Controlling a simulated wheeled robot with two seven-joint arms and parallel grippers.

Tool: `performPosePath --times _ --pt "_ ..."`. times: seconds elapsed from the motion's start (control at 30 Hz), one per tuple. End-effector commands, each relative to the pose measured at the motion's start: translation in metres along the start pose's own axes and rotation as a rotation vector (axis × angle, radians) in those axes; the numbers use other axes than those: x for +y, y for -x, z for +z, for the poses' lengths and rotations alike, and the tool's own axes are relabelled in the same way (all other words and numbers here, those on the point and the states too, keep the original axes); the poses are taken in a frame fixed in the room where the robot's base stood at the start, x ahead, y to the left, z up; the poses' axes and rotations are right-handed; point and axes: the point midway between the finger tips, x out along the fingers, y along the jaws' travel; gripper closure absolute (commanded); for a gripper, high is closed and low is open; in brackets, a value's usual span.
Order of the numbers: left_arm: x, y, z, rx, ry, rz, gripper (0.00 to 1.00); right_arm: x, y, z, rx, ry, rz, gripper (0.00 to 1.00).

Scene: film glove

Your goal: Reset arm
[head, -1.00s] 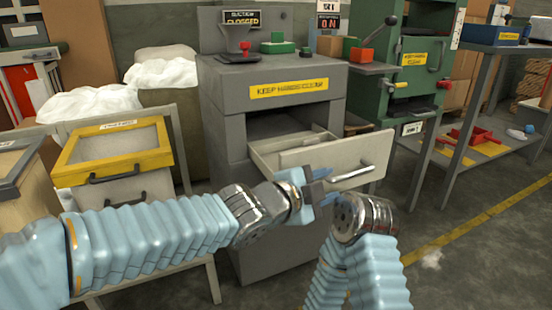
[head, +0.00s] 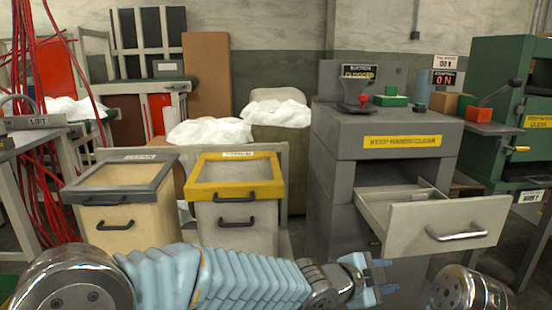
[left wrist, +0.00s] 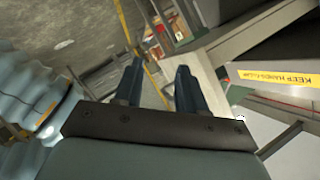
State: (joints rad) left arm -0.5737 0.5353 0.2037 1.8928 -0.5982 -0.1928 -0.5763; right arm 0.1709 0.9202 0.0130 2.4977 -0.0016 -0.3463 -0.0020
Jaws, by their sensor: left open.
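My left gripper (head: 382,275) is at the lower middle right of the head view, in front of the grey machine and below the open drawer's left part. Its two blue fingers are apart with nothing between them. The left wrist view shows the same open, empty fingers (left wrist: 158,82). My left arm stretches across the bottom of the head view. A silver joint of my right arm shows at the bottom right, but no right fingers show.
The grey machine (head: 330,165) has a pale drawer (head: 420,237) pulled out, near my left gripper. A yellow-framed bin (head: 240,195) and a grey-framed bin (head: 125,185) stand to the left. Red cables (head: 45,190) hang at far left. A green machine (head: 500,65) stands at right.

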Motion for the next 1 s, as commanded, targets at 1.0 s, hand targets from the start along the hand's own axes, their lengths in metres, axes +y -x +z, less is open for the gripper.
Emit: performPosePath --times 1.0 --pt "0.285 0.237 0.334 -1.021 1.899 -0.151 0.6 -0.038 0.089 0.003 -0.003 0.011 -0.002 0.57"
